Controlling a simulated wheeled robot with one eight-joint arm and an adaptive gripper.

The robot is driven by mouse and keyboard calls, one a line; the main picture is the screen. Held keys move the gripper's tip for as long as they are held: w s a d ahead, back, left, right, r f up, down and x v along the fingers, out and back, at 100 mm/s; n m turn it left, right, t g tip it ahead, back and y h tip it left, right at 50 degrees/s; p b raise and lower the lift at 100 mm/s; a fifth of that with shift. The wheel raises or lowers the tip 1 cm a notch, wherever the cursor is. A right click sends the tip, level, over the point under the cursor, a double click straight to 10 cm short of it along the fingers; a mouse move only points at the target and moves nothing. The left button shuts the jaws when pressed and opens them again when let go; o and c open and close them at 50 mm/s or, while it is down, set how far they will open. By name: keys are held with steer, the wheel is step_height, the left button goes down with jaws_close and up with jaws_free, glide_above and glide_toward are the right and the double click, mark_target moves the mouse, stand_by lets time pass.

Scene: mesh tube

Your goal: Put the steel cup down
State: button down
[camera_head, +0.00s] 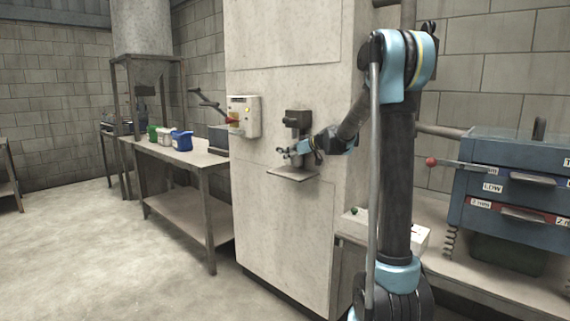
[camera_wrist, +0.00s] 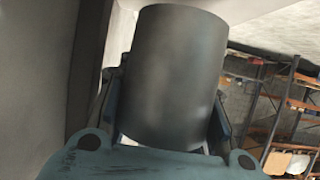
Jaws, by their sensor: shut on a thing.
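The steel cup (camera_wrist: 175,75) is a plain grey cylinder that fills the middle of the wrist view. My gripper (camera_wrist: 168,125) is shut on it, with one finger on each side. In the head view my gripper (camera_head: 289,154) is in front of the pale column, just above a small shelf (camera_head: 293,173) and below a dark dispenser-like fitting (camera_head: 297,119). The cup is too small to make out clearly there. I cannot tell whether its base touches the shelf.
A control box (camera_head: 243,116) with a lever is on the column, left of the fitting. A workbench (camera_head: 200,158) with green, white and blue containers stands farther left. A blue drawer cabinet (camera_head: 520,185) stands on the right. Wrist view shows orange racking (camera_wrist: 285,110).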

steer(key=shift+w+a, duration=0.25)
steer(key=shift+a, duration=0.1)
steer(key=shift+w+a+f, duration=0.15)
steer(key=shift+a+f, duration=0.05)
steer(key=shift+f, duration=0.7)
steer(key=shift+w+a+f, duration=0.15)
steer(key=shift+a+f, duration=0.05)
steer(key=shift+f, duration=0.7)
steer(key=c, duration=1)
jaws_free()
steer(key=v, duration=1.2)
steer(key=s+d+f+m+g+h, duration=0.2)
steer(key=s+d+f, duration=0.4)
steer(key=s, duration=0.9)
steer(key=s+d+f+m+g+h, duration=0.2)
steer(key=s+d+f+m+h, duration=0.3)
steer(key=s+f, duration=0.4)
steer(key=s+d+f+m+g+h, duration=0.1)
steer(key=s+d+f+m+h, duration=0.2)
steer(key=s, duration=1.9)
steer(key=d+f, duration=0.4)
steer(key=shift+d+f+g+h, duration=0.25)
steer(key=shift+d+g+h, duration=0.05)
steer(key=shift+g, duration=0.1)
